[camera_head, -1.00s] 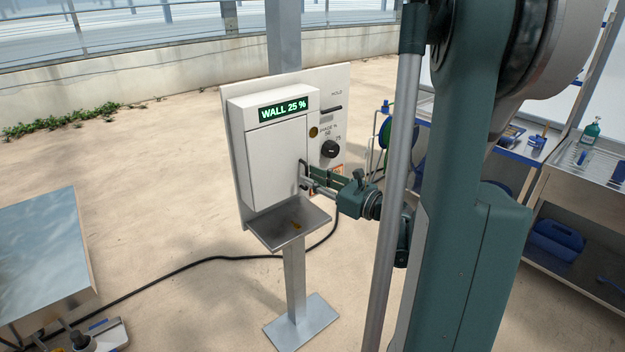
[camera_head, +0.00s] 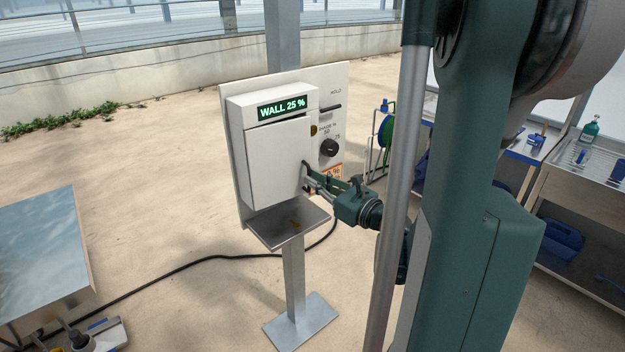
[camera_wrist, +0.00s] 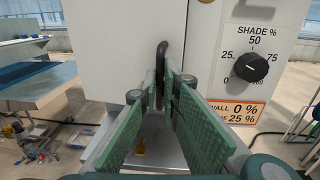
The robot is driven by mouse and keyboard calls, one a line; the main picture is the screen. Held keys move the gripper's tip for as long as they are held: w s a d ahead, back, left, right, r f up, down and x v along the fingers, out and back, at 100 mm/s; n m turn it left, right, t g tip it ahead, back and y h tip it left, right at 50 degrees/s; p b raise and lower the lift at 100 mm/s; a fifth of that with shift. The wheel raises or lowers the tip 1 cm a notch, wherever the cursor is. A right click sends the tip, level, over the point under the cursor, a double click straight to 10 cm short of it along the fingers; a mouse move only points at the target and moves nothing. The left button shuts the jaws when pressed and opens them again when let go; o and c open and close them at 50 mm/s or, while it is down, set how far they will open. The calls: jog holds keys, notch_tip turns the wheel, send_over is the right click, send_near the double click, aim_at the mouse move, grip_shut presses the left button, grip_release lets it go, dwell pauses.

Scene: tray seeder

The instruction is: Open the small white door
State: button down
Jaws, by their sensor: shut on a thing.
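The small white door (camera_head: 275,165) is on the front of a white wall box with a green "WALL 25 %" display (camera_head: 282,108). It stands slightly ajar, with a dark line along its top edge and its right edge swung out a little. Its black upright handle (camera_wrist: 162,58) is near that right edge. My gripper (camera_head: 309,183) reaches in from the right and is shut on the handle. In the wrist view its green fingers (camera_wrist: 165,90) are on both sides of the handle's lower part, which they partly hide.
Right of the door, the panel carries a black shade knob (camera_head: 329,148) and an orange label (camera_wrist: 236,110). A metal tray (camera_head: 285,228) juts out below the door. The post stands on a base plate (camera_head: 301,322). A black cable crosses the floor. The space before the door's left side is clear.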

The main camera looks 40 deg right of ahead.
jog(key=shift+s+a+m+g+h, duration=1.7)
jog(key=shift+s+a+m+h, duration=2.65)
jog(key=shift+h, duration=1.55)
jog(key=a+m+g+h+b, duration=0.4)
jog(key=a+m+g+h, duration=0.1)
jog(key=a, duration=1.4)
jog(key=shift+w+g+h, duration=0.3)
jog(key=shift+w+g, duration=0.15)
jog(key=shift+g, duration=0.45)
